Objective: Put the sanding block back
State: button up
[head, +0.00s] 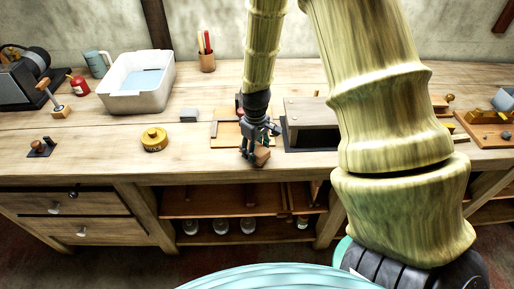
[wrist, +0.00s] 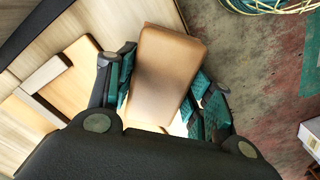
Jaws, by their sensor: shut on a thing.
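My gripper (head: 256,152) is shut on a tan-brown block with rounded edges, which looks like the sanding block (head: 263,158). In the wrist view the block (wrist: 162,68) sits between the two green-padded fingers of my gripper (wrist: 170,100). It is tilted and held at the front edge of the workbench (head: 190,155), with floor showing beside it in the wrist view. A light wooden board with raised strips (head: 226,131) lies on the bench just behind and left of my gripper; it also shows at the left of the wrist view (wrist: 70,85).
A yellow tin (head: 154,139), a small grey block (head: 189,115) and a white basin (head: 138,95) stand to the left. A shelf with jars (head: 240,213) is below. The bench front between tin and board is clear.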

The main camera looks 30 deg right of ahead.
jog(key=shift+f, duration=0.55)
jog(key=o, duration=1.1)
jog(key=shift+r, duration=0.75)
jog(key=shift+r+b, duration=1.85)
jog(key=shift+r, duration=4)
